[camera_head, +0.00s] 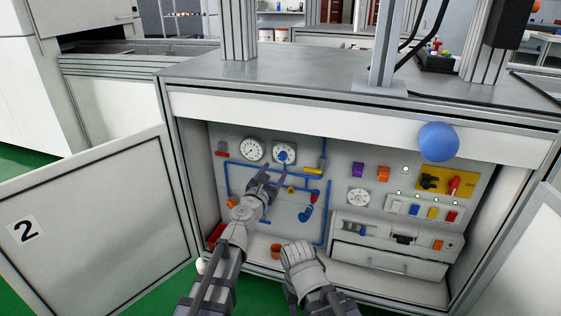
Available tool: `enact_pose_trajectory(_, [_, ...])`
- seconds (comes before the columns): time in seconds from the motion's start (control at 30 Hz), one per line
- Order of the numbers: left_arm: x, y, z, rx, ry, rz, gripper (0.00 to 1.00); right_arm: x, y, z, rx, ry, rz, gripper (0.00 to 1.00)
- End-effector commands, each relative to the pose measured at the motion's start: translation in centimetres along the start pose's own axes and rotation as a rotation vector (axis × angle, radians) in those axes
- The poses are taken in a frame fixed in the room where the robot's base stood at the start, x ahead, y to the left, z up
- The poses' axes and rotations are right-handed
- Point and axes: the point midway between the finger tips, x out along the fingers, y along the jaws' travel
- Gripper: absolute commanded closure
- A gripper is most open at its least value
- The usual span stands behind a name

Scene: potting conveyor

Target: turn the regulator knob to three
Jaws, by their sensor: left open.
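A round white dial with a blue knob (283,156) at its centre, which looks like the regulator knob, is on the back panel inside the open cabinet. The number its pointer is at is too small to read. My left gripper (272,176) is open and empty just below the dial, its fingers pointing up toward it. I see no contact with the knob. My right arm's wrist end (300,256) is low in front of the cabinet, to the right of my left arm; its fingers cannot be made out.
A white gauge (252,149) sits left of the knob. Blue pipes (329,210) and a red-blue valve (308,208) lie right of my left gripper. Open doors (90,225) flank the cabinet. A blue ball (438,141) appears before its upper right edge.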

Motion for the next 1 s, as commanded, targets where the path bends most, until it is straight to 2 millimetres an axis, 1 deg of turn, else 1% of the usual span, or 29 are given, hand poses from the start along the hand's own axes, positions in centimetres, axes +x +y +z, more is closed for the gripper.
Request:
enact_pose_trajectory(0.1, [0.2,0.4,0.1,-0.066,-0.002,0.026,0.35,0.0,0.0,0.0,0.000,0.000,0.000,0.50])
enact_pose_trajectory(0.27, [0.3,0.5,0.0,-0.072,-0.002,0.029,0.35,0.0,0.0,0.0,0.000,0.000,0.000,0.50])
enact_pose_trajectory(0.37, [0.9,0.5,0.0,-0.070,-0.002,0.028,0.35,0.0,0.0,0.0,0.000,0.000,0.000,0.50])
enact_pose_trajectory(0.57, [3.3,0.6,0.0,-0.068,-0.001,0.027,0.35,0.0,0.0,0.0,0.000,0.000,0.000,0.50])
enact_pose_trajectory(0.8, [7.0,0.7,0.0,-0.067,-0.001,0.027,0.35,0.0,0.0,0.0,0.000,0.000,0.000,0.50])
enact_pose_trajectory(0.9, [7.8,0.7,0.0,-0.067,-0.001,0.027,0.35,0.0,0.0,0.0,0.000,0.000,0.000,0.50])
enact_pose_trajectory(1.0, [8.1,0.7,0.0,-0.067,-0.001,0.027,0.35,0.0,0.0,0.0,0.000,0.000,0.000,0.50])
